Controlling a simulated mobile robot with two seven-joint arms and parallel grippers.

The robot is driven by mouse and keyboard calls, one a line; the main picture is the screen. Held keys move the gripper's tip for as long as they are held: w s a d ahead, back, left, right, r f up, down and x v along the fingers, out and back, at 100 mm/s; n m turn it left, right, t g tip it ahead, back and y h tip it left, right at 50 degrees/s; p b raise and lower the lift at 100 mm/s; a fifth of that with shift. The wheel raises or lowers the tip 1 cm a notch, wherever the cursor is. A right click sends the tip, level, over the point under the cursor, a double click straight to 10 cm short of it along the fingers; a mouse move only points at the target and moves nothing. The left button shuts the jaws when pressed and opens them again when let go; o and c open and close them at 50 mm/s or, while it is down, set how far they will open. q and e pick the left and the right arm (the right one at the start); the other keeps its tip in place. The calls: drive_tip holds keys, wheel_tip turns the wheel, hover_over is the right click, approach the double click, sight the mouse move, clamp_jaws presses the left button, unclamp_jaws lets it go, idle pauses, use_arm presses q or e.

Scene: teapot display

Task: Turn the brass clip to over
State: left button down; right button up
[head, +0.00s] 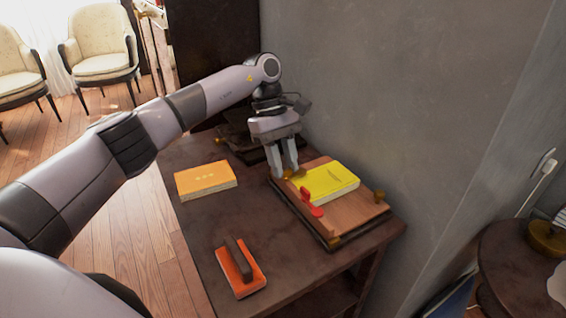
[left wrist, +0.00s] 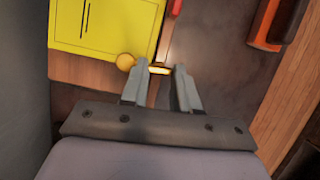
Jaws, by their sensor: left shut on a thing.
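A wooden board (head: 352,214) lies on the dark table with a yellow pad (head: 331,183) on it. My left gripper (head: 285,174) points down at the board's far left corner. The brass clip (left wrist: 160,70) shows as a small gold piece between its fingertips (left wrist: 161,74) in the left wrist view, and the jaws are shut on it. A round brass knob (left wrist: 125,61) is just left of the fingers there, beside the yellow pad (left wrist: 103,28). The fingers hide part of the clip in the head view. My right gripper is not in view.
A red piece (head: 305,194) sits at the board's left edge. An orange-yellow book (head: 206,180) and an orange block with a dark handle (head: 240,268) lie on the table (head: 195,220). A grey wall (head: 390,90) stands close behind the board.

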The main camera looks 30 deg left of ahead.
use_arm(q)
drive_tip(key=shift+r+m, duration=0.1)
drive_tip(key=shift+m, duration=0.5)
drive_tip(key=c, duration=0.8)
unclamp_jaws()
drive_tip(key=shift+c, duration=0.2)
drive_tip(key=v, duration=0.7)
drive_tip(key=shift+w, duration=0.15)
drive_tip(key=shift+d, duration=0.1)
